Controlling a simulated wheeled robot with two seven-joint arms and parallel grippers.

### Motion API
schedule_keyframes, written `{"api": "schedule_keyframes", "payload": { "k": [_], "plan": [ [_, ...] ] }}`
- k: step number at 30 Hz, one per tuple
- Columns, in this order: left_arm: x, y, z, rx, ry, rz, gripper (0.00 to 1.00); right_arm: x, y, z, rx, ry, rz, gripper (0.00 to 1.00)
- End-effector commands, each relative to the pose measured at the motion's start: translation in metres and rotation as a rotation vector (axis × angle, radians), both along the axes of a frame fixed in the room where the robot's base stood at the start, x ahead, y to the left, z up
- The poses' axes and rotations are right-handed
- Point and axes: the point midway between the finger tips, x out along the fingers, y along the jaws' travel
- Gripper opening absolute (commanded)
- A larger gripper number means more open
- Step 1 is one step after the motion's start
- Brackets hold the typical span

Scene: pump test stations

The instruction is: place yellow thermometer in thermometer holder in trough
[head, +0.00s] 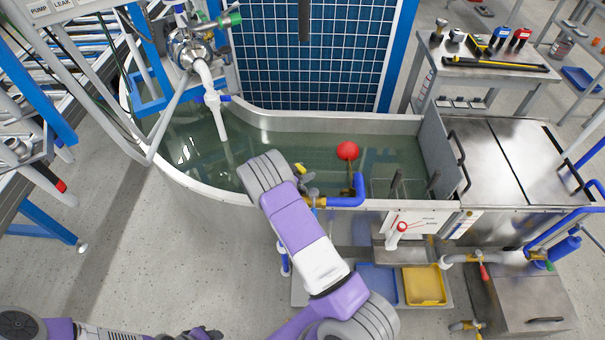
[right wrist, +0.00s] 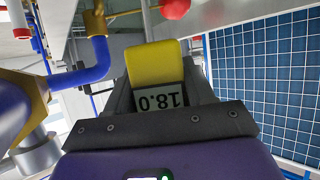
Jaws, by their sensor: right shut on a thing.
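The yellow thermometer (right wrist: 152,64) is between the fingers of my right gripper (right wrist: 160,84), and its display reads 18.0 upside down in the right wrist view.
The trough holds greenish water. A red float ball (head: 347,151) and a blue pipe (head: 349,202) are close to the right of my right gripper. A white spout (head: 215,110) hangs over the trough's left part. A yellow tray (head: 424,286) is below.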

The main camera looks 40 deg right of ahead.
Motion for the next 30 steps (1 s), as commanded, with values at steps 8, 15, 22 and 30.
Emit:
{"api": "schedule_keyframes", "payload": {
  "k": [8,15,22,30],
  "plan": [
    [0.000,0.000,-0.001,0.000,0.000,0.000,0.43,0.000,0.000,-0.001,-0.001,-0.002,0.000,0.22],
    [0.000,0.000,-0.006,0.000,0.000,0.000,0.43,0.000,0.000,-0.008,0.000,-0.002,0.000,0.22],
    [0.000,0.000,-0.007,0.000,0.000,0.000,0.43,0.001,0.000,-0.010,0.000,-0.001,0.000,0.59],
    [0.000,0.000,-0.006,0.000,0.000,0.000,0.43,0.000,0.000,-0.010,0.000,-0.001,0.000,0.78]
  ]
}}
